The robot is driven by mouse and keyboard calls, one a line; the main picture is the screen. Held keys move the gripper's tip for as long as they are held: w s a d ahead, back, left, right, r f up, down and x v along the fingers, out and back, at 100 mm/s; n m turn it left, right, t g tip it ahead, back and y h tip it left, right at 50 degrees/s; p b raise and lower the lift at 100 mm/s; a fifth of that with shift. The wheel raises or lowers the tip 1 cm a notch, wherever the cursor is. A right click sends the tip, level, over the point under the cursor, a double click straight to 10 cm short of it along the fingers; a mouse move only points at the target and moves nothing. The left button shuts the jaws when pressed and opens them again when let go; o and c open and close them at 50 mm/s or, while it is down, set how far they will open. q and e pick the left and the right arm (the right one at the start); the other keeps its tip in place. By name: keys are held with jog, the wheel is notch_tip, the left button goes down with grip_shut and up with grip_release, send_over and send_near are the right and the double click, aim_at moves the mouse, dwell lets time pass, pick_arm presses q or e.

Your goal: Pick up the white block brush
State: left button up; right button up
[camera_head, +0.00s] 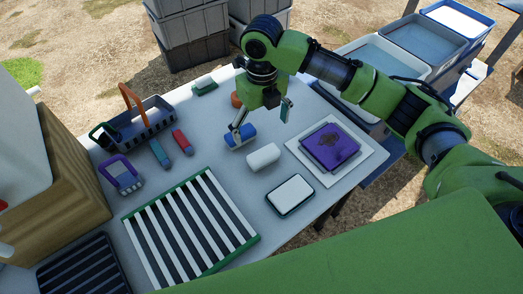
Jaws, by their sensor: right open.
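The white block brush (264,157) looks like a rounded white block lying on the grey table (215,150). It lies just right of and nearer than a blue block (246,132). My right gripper (263,122) is open and points down, its fingers spread wide. One finger overlaps the blue block in the picture, and the other hangs to the right. I cannot tell whether the finger touches the blue block. The white block brush shows below the gripper in the picture, apart from the fingers. My left gripper is not in view.
A purple item (330,147) lies on a white tray (369,168) to the right. A white-topped pad (290,195) and a slatted rack (217,267) are nearer. A grey basket (143,130) and small tools are left. Stacked crates (197,38) stand behind the table.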

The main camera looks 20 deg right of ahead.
aim_at(264, 153)
notch_tip(264, 153, down, 8)
jog(key=shift+d+f+p, duration=0.1)
jog(key=shift+p, duration=0.55)
jog(key=f, duration=0.1)
jog(key=f+p, duration=0.1)
jog(key=f, duration=0.3)
jog(key=shift+s+d+p, duration=0.15)
jog(key=shift+d+p, duration=0.1)
jog(key=shift+p, duration=0.1)
jog(key=shift+f, duration=0.1)
jog(key=c, duration=1.2)
